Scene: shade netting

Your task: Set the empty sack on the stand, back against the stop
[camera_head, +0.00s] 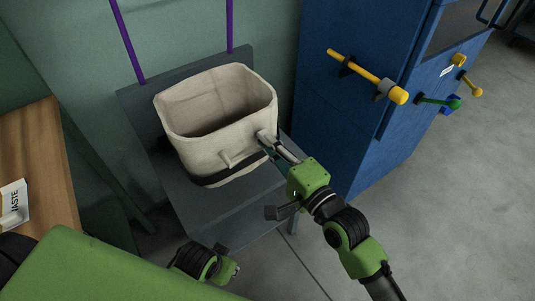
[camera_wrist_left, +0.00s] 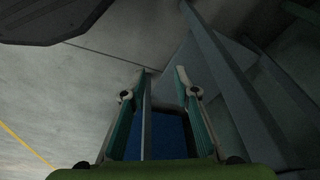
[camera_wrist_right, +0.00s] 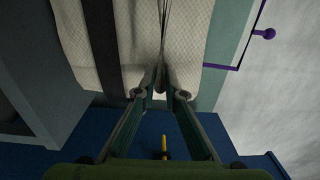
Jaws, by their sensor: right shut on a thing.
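The empty cream sack (camera_head: 220,140) has an open mouth, a dark band near its bottom and a small front handle. It is upright over the grey stand (camera_head: 210,225); I cannot tell whether its base rests fully on it. A grey upright panel (camera_head: 262,65) is behind it, and the sack hides whether they touch. My right gripper (camera_head: 268,140) is shut on the sack's right front side; the pinched cloth shows in the right wrist view (camera_wrist_right: 157,82). My left gripper (camera_wrist_left: 160,75) is open and empty, low in front of the stand.
Two purple straps (camera_head: 127,40) rise behind the stand. A blue cabinet (camera_head: 335,110) with yellow and green handles stands close on the right. A wooden table (camera_head: 45,150) with a labelled white item (camera_head: 14,205) is at left. Grey floor is open at far right.

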